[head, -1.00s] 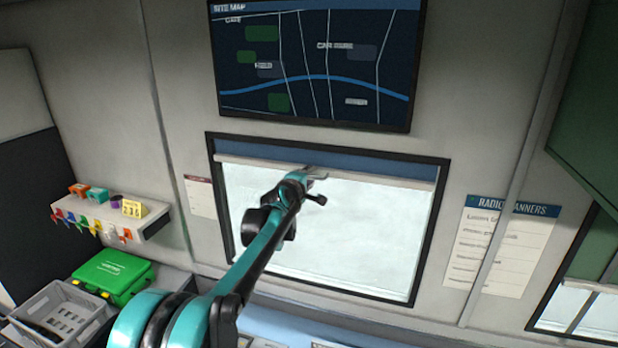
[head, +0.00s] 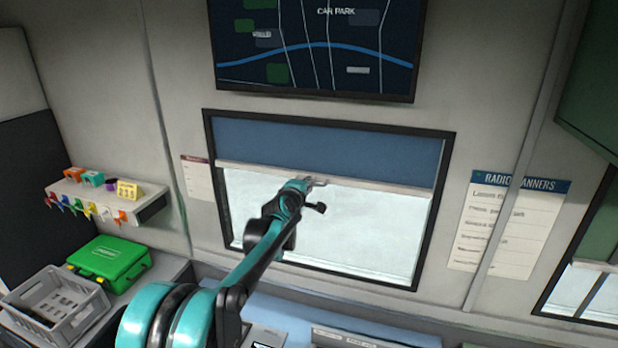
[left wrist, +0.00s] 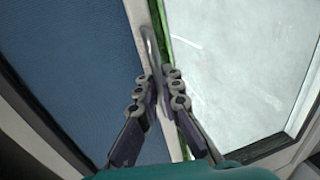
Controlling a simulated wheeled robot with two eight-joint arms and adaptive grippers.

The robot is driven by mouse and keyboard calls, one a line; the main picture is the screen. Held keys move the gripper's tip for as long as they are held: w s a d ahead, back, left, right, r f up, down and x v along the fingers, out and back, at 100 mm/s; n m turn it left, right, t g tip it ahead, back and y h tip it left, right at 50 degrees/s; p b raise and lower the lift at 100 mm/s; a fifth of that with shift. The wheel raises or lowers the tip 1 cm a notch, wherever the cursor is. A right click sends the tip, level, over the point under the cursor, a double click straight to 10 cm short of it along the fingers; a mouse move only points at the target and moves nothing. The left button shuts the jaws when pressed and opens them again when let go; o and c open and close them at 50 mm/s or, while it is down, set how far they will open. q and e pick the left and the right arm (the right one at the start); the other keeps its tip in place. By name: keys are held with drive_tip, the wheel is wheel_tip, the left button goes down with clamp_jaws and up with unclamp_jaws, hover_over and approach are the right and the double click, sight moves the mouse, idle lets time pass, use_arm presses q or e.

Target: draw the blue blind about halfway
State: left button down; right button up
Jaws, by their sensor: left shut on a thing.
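The blue blind (head: 330,148) hangs in the top part of the dark-framed window, covering somewhat over a third of it. Its pale bottom bar (head: 390,192) slopes slightly down to the right in the head view. My left gripper (head: 314,182) is at the middle of this bar. In the left wrist view, the blind (left wrist: 65,65) lies left of the bar, and my left gripper (left wrist: 158,92) is shut around the thin grey pull loop (left wrist: 151,45) at the bar. The part between the fingers is hidden. My right gripper is not in view.
Bright window glass (head: 360,235) shows below the bar. A site map screen (head: 315,50) hangs above. A small shelf (head: 150,208) with coloured tags, a green case (head: 110,262) and a grey crate (head: 75,318) are at left. A notice (head: 505,230) hangs at right.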

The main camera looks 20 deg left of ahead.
use_arm(q)
wheel_tip(320, 180, down, 16)
drive_tip(key=b, duration=0.9)
drive_tip(key=shift+f, duration=0.15)
drive_tip(key=c, duration=1.7)
unclamp_jaws()
drive_tip(key=shift+s, duration=0.1)
drive_tip(key=v, duration=1.2)
